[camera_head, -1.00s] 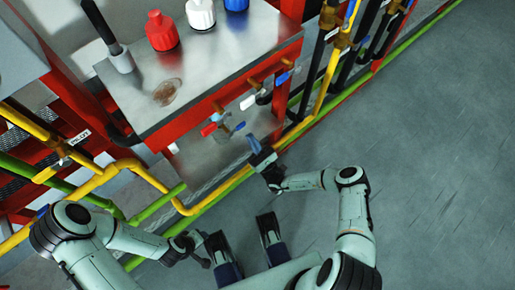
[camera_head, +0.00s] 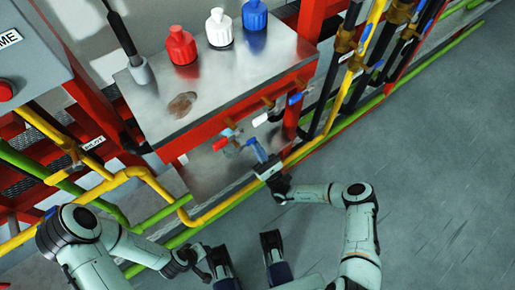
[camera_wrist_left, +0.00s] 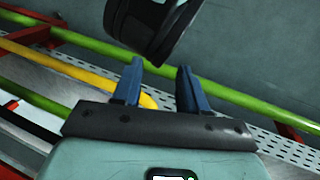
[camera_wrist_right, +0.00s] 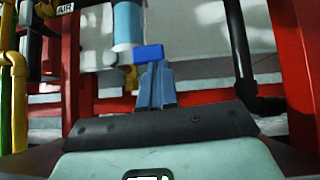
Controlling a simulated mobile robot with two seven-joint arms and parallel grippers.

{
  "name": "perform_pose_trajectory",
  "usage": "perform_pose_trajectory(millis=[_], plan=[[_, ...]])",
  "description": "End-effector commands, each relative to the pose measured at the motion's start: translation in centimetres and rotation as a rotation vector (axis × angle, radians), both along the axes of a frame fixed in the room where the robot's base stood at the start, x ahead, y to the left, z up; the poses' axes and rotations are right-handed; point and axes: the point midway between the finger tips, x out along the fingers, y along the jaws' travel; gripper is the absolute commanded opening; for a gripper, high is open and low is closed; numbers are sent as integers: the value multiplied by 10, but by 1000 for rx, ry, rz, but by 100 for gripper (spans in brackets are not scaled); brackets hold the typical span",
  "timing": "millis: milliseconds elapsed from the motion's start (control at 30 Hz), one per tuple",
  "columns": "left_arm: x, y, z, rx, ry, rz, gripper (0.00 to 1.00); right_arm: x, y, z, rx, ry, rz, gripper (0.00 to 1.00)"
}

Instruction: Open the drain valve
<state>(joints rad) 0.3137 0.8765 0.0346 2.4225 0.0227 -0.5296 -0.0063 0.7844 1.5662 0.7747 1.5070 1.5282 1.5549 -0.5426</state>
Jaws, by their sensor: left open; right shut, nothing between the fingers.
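Under the front edge of the metal-topped bench hang small valves with coloured handles: a red handle (camera_head: 220,144), a white handle (camera_head: 260,119) and a blue handle (camera_head: 295,98). I cannot read which one is the drain valve. My right gripper (camera_head: 257,150) is shut and empty, just below and in front of these handles. In the right wrist view a blue handle (camera_wrist_right: 148,54) appears just past the tips of my right gripper (camera_wrist_right: 155,75); contact cannot be told. My left gripper (camera_wrist_left: 158,85) is open and empty, low and away from the valves.
Red, white (camera_head: 220,27) and blue bottles stand on the bench top (camera_head: 215,75). Yellow pipes (camera_head: 155,180) and green pipes run low along the bench front. Dark vertical pipes (camera_head: 345,75) stand to the right. Open grey floor (camera_head: 430,170) lies at the right.

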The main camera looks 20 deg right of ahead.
Motion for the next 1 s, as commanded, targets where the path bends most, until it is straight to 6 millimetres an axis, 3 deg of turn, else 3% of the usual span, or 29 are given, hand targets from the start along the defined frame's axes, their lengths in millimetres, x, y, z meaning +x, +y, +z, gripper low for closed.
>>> perform_pose_trajectory(millis=[567, 1000], plan=[[-15, -8, 13, -19, 39, -16, 43, 3, -7, 15, -172, -68, -2, 0], [-57, -27, 50, -73, 154, -64, 43, 5, -11, 45, -558, -207, 0, 0]])
